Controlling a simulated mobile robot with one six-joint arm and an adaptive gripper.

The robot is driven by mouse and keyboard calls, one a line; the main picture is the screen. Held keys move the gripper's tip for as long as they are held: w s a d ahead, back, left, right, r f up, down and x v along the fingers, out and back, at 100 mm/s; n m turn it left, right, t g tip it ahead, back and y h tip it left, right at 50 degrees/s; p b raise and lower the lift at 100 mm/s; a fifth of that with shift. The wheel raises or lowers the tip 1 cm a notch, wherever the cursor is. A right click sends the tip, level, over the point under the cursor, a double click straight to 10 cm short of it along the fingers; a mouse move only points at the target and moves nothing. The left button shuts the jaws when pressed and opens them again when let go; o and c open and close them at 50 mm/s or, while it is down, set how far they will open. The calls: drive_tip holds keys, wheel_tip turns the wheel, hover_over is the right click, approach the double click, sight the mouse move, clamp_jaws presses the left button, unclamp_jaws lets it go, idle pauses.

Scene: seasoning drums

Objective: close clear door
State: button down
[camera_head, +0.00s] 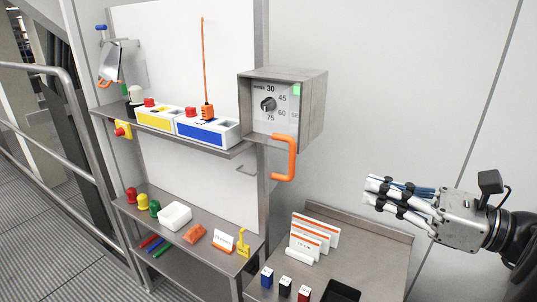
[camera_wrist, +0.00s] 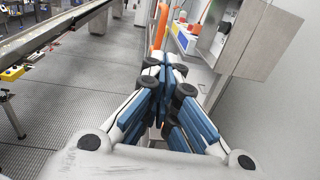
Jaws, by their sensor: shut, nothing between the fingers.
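A grey metal box (camera_head: 313,105) with a round black dial (camera_head: 268,104) and printed numbers hangs on the wall. An orange handle (camera_head: 291,160) is at the lower right of its front. The clear door itself is hard to make out, and I cannot tell how far it stands open. My gripper (camera_head: 372,193) is shut and empty, to the right of the handle and apart from it. In the wrist view, my gripper's fingers (camera_wrist: 170,65) are together, with the orange handle (camera_wrist: 160,25) beyond the tips and the box (camera_wrist: 262,38) at upper right.
A shelf (camera_head: 246,148) left of the box holds a yellow-panelled unit (camera_head: 155,118) and a blue-panelled unit (camera_head: 205,133). A lower metal table (camera_head: 385,250) holds white cards (camera_head: 315,232) and small bottles (camera_head: 285,287). The space between my gripper and the handle looks clear.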

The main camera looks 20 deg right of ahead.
sight(294, 167)
drive_tip(key=p+x, duration=0.1)
drive_tip(key=x, duration=1.2)
drive_tip(key=shift+w+a+f, duration=0.1)
drive_tip(key=shift+a, duration=0.1)
